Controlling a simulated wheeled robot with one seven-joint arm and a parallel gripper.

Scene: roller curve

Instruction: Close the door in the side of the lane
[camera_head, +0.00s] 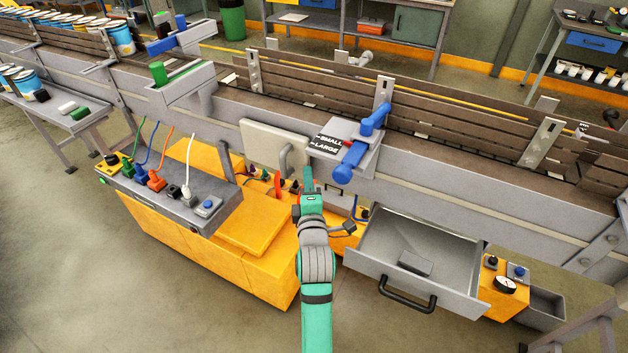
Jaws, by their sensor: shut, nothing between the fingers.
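The door (262,143) is a pale beige panel in the side of the grey lane (430,180), left of the SMALL/LARGE plate. It carries a curved grey handle (286,158) near its right edge. The panel seems to stand a little proud of the lane's side; how far it is open I cannot tell. My gripper (308,175) is shut and empty, just right of the handle and below the plate. Whether it touches the door or handle is unclear. My teal arm reaches up from the bottom of the view.
A grey drawer (440,240) with a black handle is pulled out right of my arm. A yellow cabinet (215,247) with a socket panel and coloured cables stands at left. A plate (343,143) with blue levers sits above my gripper. Open floor (90,270) lies at far left.

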